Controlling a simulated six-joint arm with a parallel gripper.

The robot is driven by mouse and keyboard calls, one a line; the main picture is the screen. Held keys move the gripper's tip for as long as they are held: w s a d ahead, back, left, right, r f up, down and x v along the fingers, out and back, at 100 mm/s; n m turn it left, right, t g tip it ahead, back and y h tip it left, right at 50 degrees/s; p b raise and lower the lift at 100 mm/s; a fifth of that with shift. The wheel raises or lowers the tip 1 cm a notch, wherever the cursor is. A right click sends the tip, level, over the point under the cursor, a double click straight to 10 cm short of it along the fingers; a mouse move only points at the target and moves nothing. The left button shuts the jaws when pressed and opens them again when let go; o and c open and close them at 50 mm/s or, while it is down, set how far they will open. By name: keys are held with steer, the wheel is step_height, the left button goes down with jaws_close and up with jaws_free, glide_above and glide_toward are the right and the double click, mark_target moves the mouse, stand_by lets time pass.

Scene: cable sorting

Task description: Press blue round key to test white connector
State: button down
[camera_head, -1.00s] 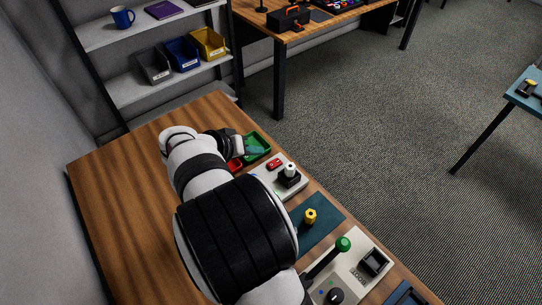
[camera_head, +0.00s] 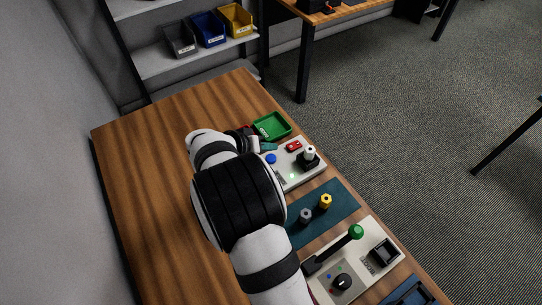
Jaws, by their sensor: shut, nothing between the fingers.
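The blue round key (camera_head: 271,158) sits on the left part of a pale test panel (camera_head: 310,177). The white connector (camera_head: 309,152) stands upright in a black socket (camera_head: 309,163) at the panel's right. A small green light (camera_head: 292,176) glows near the panel's front edge. My gripper (camera_head: 269,147), with teal fingertips, is shut and empty just behind the blue key in the picture. I cannot tell its height above the panel, but the key is uncovered and looks apart from the fingers.
A red part (camera_head: 294,146) is on the panel. A green tray (camera_head: 287,131) lies behind it. A teal mat (camera_head: 335,207) holds a yellow connector (camera_head: 325,201) and a grey one (camera_head: 306,215). Nearer is another panel with a green-knobbed lever (camera_head: 356,232). Bare wood lies left of my arm.

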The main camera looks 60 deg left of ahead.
mark_target(275, 155)
steer(key=shift+f, duration=1.1)
steer(key=shift+f, duration=0.1)
stand_by(1.1)
steer(key=shift+f, duration=0.3)
steer(key=shift+f, duration=0.45)
stand_by(0.5)
stand_by(0.4)
steer(key=shift+r, duration=0.85)
steer(key=shift+r, duration=2.5)
